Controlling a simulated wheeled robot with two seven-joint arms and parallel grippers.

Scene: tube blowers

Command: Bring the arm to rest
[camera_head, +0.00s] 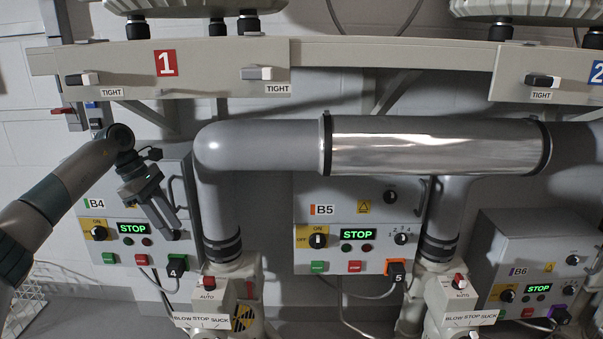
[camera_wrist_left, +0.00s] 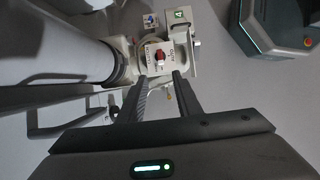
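My left arm (camera_head: 60,190) comes in from the left in the head view. Its gripper (camera_head: 170,226) hangs in front of the B4 control box (camera_head: 182,189), fingers pointing down. In the left wrist view, the two dark fingers of the gripper (camera_wrist_left: 159,82) stand apart with nothing held between them. Beyond the fingertips, the wrist view shows a pale switch box (camera_wrist_left: 150,68) with a red switch. Whether the gripper touches anything cannot be told. My right gripper is in neither view.
The B5 box (camera_head: 336,207) and B6 box (camera_head: 493,279) stand to the right. A grey pipe (camera_head: 265,144) with a shiny sleeve (camera_head: 420,146) crosses the middle. A beam (camera_head: 390,57) with TIGHT levers runs above. Switch boxes (camera_head: 209,300) marked BLOW STOP SUCK are below.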

